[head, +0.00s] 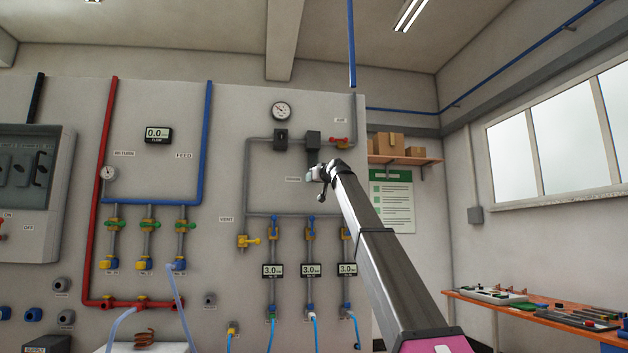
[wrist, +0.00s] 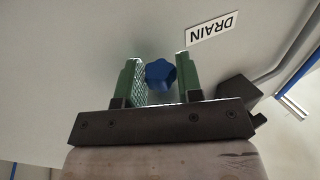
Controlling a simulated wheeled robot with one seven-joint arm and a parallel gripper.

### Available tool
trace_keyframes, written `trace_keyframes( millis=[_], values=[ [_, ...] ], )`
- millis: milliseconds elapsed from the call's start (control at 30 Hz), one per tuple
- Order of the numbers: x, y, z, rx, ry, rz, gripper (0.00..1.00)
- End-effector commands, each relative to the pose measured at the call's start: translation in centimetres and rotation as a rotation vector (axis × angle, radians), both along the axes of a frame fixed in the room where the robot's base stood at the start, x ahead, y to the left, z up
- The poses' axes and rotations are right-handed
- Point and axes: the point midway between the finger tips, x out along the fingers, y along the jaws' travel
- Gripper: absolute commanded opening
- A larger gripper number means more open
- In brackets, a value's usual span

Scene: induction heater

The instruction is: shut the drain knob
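The drain knob (wrist: 160,74) is a blue lobed knob in the wrist view, beside a white label reading DRAIN (wrist: 212,28). My gripper (wrist: 161,77) has its two green fingers apart, one on each side of the knob. A gap shows between the knob and the left finger; the right finger is very close to it, and I cannot tell whether they touch. In the head view my gripper (head: 316,174) is at the wall panel below a dark box-shaped fitting, and the knob is hidden there.
The dark fitting (head: 313,141) sits just above my gripper on grey piping. A red-handled air valve (head: 339,141) is to its right, and a gauge (head: 281,111) is above left. A shelf with boxes (head: 389,146) and an orange workbench (head: 560,318) stand to the right.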

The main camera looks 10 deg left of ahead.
Motion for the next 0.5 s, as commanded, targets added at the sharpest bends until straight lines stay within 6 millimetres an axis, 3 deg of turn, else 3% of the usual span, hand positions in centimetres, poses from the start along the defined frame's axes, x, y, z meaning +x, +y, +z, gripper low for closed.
trace_keyframes(
  millis=[500],
  values=[
    [-0.19,0.18,-0.06,-0.002,0.000,-0.117,0.10]
  ],
)
